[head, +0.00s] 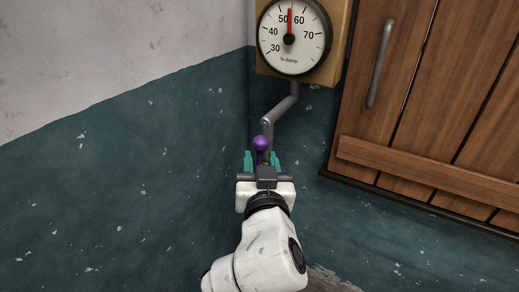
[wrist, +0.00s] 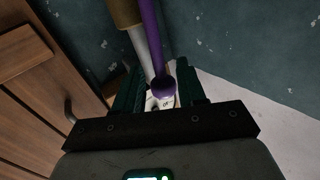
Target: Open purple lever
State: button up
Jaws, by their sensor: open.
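The purple lever (head: 260,144) shows in the head view as a round knob on a short stem, beside a grey pipe (head: 282,108). In the wrist view the purple lever (wrist: 152,38) is a long rod running down from the top edge to a ball end. My gripper (head: 262,160) is open, with its teal fingers on either side of the lever's line. In the wrist view the ball end lies between the fingers; whether either finger touches it I cannot tell. My gripper hides the lever's lower part in the head view.
A round gauge (head: 294,37) on a yellowish board hangs above, its needle between 50 and 60. A wooden door (head: 430,100) with a metal handle (head: 380,63) is on the right. The teal wall (head: 120,200) on the left is bare.

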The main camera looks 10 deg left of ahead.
aim_at(260, 156)
jog(key=shift+x, duration=1.5)
grip_shut()
